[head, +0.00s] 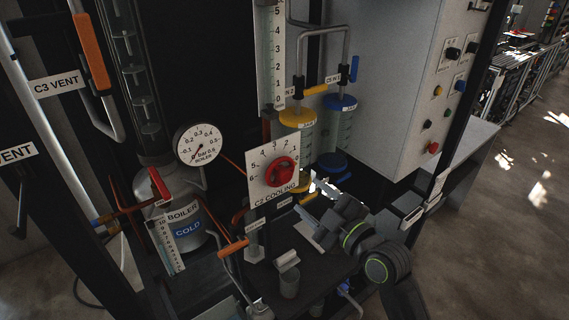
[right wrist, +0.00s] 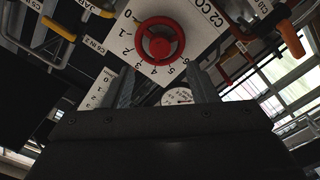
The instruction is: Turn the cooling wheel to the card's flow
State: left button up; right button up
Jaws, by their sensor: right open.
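The red cooling wheel (head: 280,172) sits on a white numbered plate (head: 258,182) marked C2 COOLING, left of centre in the head view. In the right wrist view the round red wheel (right wrist: 160,43) and its plate (right wrist: 203,38) show rotated, just beyond the fingers. My right gripper (head: 314,202) comes in from the lower right, near the plate's right side and below the wheel. Its two fingers (right wrist: 163,88) are apart with nothing held, and the wheel is not between them. The wheel's pointer setting is too small to read. No legible flow card shows. My left gripper is out of view.
A boiler gauge (head: 200,146) and a COLD boiler vessel (head: 186,229) stand left of the wheel.

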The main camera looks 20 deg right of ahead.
aim_at(287, 178)
jog(key=shift+x, duration=4.25)
jog(key=shift+w, duration=0.1)
